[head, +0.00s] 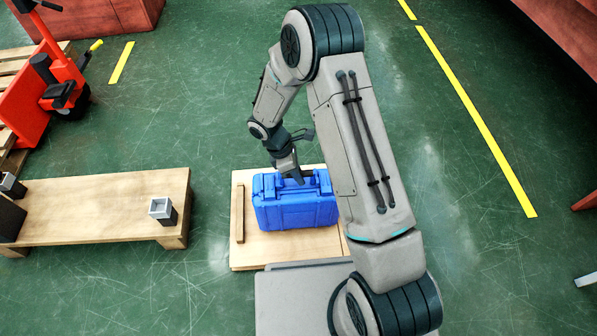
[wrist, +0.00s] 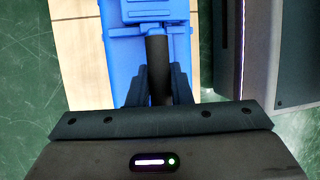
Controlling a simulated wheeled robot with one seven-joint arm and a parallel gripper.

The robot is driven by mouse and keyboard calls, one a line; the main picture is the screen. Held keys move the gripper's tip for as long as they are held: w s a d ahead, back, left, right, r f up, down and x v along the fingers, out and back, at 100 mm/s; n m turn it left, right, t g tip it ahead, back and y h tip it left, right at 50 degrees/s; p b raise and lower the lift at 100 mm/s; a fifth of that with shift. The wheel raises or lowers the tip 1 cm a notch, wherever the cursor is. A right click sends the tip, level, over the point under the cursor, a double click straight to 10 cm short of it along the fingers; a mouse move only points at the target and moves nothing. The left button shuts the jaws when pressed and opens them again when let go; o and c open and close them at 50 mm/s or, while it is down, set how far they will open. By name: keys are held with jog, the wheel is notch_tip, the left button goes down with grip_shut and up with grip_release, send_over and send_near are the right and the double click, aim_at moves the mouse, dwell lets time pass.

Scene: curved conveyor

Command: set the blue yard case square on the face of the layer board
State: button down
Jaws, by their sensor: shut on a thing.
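The blue yard case (head: 298,212) stands upright over the wooden layer board (head: 247,254), and it looks close to square with the board's edges. I cannot tell whether its base touches the board. My gripper (head: 291,177) is above the case, shut on its dark handle. In the wrist view, my gripper (wrist: 158,88) has its fingers on either side of the dark handle bar (wrist: 158,65), with the blue case (wrist: 125,50) beyond. My arm hides the board's right side in the head view.
A wooden strip (head: 240,214) lies along the board's left side. A low wooden bench (head: 90,205) with a small square cup (head: 162,209) stands to the left. A red pallet jack (head: 55,85) is at the upper left. Green floor is clear behind the board.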

jog(key=shift+f, duration=0.35)
jog(key=c, duration=1.3)
grip_release()
jog(key=shift+r, duration=0.1)
jog(key=p+v, duration=0.4)
jog(key=v, duration=0.8)
jog(key=shift+r+p, duration=0.15)
jog(key=shift+p, duration=0.25)
jog(key=s+d+r+m+t+y, duration=0.1)
jog(key=s+d+r+m+y, duration=0.1)
jog(key=s+d+r+m, duration=0.65)
jog(key=s+d+r+m+t+y, duration=0.1)
jog(key=s+d+r+m, duration=0.35)
jog(key=r, duration=0.65)
jog(key=s+m, duration=0.2)
jog(key=s+d+r+m+t+y, duration=0.1)
jog(key=s, duration=0.1)
jog(key=s+r+m, duration=0.1)
jog(key=s+m, duration=0.1)
jog(key=shift+s+d+m+y, duration=0.2)
jog(key=shift+s+m+y, duration=0.1)
